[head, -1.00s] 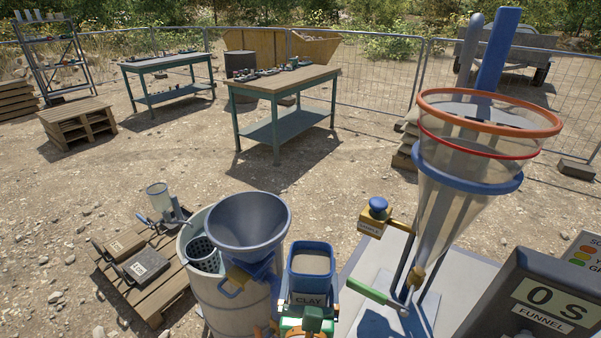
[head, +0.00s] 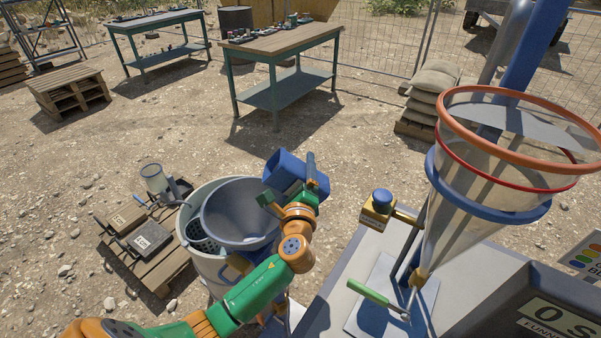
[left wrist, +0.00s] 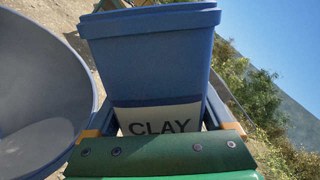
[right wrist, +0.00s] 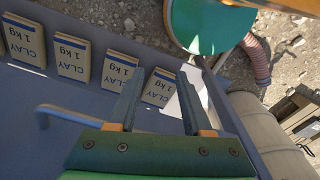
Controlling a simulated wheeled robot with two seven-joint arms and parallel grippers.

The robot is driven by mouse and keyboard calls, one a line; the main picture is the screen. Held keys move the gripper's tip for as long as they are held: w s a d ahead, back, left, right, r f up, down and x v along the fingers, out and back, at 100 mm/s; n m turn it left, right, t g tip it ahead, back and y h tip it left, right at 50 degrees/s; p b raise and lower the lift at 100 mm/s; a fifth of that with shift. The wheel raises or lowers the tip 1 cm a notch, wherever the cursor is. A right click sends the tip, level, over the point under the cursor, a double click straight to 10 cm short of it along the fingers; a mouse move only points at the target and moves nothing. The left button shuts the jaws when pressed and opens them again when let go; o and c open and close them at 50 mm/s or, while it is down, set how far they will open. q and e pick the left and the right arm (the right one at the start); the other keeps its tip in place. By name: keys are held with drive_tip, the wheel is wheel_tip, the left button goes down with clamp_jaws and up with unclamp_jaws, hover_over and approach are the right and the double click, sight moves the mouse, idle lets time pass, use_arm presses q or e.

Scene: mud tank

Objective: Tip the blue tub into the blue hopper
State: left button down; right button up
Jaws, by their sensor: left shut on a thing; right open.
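My left gripper (head: 308,184) is shut on the blue tub (head: 284,170) and holds it raised at the right rim of the blue hopper (head: 232,214). The tub is tilted in the head view; its contents are hidden. The left wrist view shows the tub (left wrist: 152,70) with its CLAY label between the fingers and the hopper (left wrist: 38,90) close by on the left. I cannot tell whether tub and hopper touch. My right gripper (right wrist: 160,108) is open in the right wrist view, above a grey surface, and is out of the head view.
The hopper sits on a pale barrel (head: 200,262). A clear funnel (head: 470,210) with coloured rings stands at the right, with a green-handled lever (head: 372,296). Several CLAY packs (right wrist: 72,60) lie near my right gripper. A pallet (head: 150,262) is at the left.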

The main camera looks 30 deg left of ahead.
sight(270, 167)
use_arm(q)
drive_tip(key=n+b, duration=0.1)
drive_tip(key=a+f+n+b, duration=0.1)
drive_tip(key=n, duration=0.1)
drive_tip(key=shift+s+f+n+b, duration=0.1)
drive_tip(key=shift+s+n+b, duration=0.05)
drive_tip(key=shift+n+b, duration=0.15)
drive_tip(key=a+r+n, duration=0.1)
drive_tip(key=n, duration=0.1)
drive_tip(key=s+a+r+n+p, duration=0.1)
drive_tip(key=n, duration=0.2)
drive_tip(key=s+a+r+n, duration=0.1)
drive_tip(key=a+n, duration=0.1)
drive_tip(key=shift+s+n, duration=0.15)
drive_tip(key=shift+n, duration=0.15)
drive_tip(key=shift+s+a+r+n+p, duration=0.15)
drive_tip(key=shift+a+n+p, duration=0.2)
drive_tip(key=shift+n, duration=0.25)
use_arm(e)
drive_tip(key=shift+a+f, duration=0.25)
drive_tip(key=shift+f, duration=0.9)
drive_tip(key=shift+d, duration=0.1)
